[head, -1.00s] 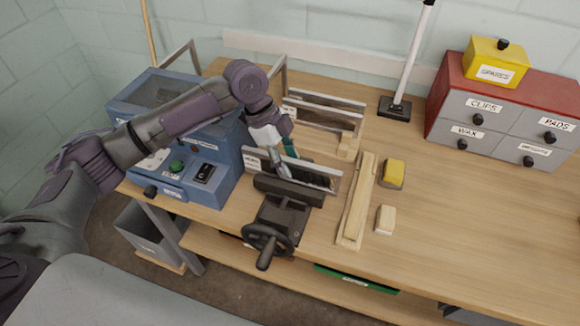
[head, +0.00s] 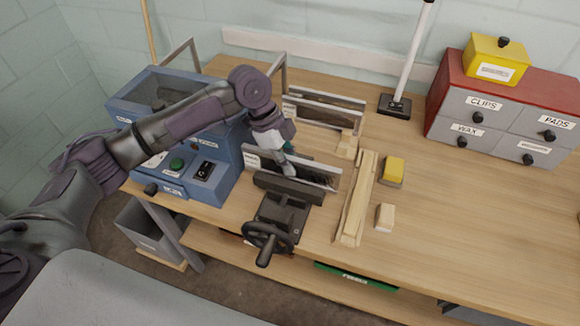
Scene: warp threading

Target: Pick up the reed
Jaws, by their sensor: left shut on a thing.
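The reed (head: 321,177), a long dark comb in a pale metal frame with a white label at its left end, is upright just behind the black vise (head: 284,212). My left gripper (head: 287,168) comes down over the reed's middle and is shut on its upper edge. The fingers and the vise hide part of the reed. I cannot tell whether the reed's lower edge touches the vise or the table. My right gripper is not in view.
Another framed piece (head: 325,108) stands behind, with a small wooden block beside it. A blue machine (head: 213,175) is close on the left. A wooden bar (head: 357,200), a yellow block (head: 393,170) and a pale block (head: 385,217) lie to the right.

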